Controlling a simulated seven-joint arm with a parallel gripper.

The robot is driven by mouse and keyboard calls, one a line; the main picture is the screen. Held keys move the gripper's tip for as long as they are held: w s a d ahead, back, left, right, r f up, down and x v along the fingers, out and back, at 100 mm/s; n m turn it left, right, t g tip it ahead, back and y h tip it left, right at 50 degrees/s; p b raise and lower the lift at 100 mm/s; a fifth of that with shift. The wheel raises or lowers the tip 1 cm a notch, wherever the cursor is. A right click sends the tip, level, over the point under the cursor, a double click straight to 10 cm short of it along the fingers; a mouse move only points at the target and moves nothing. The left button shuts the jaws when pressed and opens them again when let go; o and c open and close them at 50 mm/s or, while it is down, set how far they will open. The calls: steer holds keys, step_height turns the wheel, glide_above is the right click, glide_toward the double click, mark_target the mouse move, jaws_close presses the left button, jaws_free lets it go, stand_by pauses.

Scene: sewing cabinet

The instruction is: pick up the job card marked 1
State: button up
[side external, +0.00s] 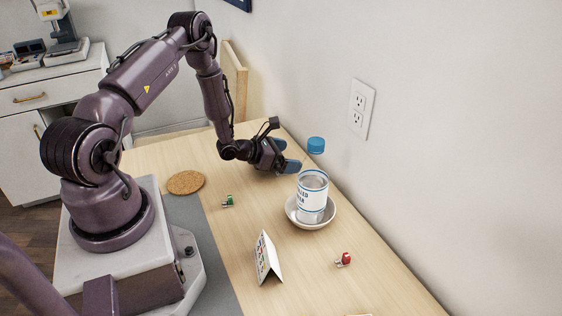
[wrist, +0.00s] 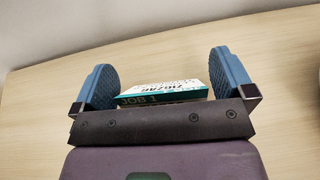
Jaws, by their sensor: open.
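The job card (wrist: 165,92), a white and teal card lettered "JOB 1" and "ZIGZAG", is on the wooden table in the wrist view. My gripper (wrist: 163,62) is open, with its blue fingers on either side of the card. A gap shows between the card and the left finger; the card's right end is close to the right finger, and I cannot tell if they touch. The card's near lower part is hidden behind the gripper's dark bar. In the side view, my gripper (side external: 287,155) is low over the table's far part, and I cannot make out the card there.
A clear bottle with a blue cap (side external: 313,190) stands in a white bowl (side external: 325,219) close to my gripper, near the wall. A cork coaster (side external: 186,182), a small green item (side external: 228,201), a tented card (side external: 267,259) and a small red item (side external: 345,259) are on the table.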

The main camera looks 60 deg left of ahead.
steer(key=c, duration=0.8)
steer(key=shift+r, duration=0.1)
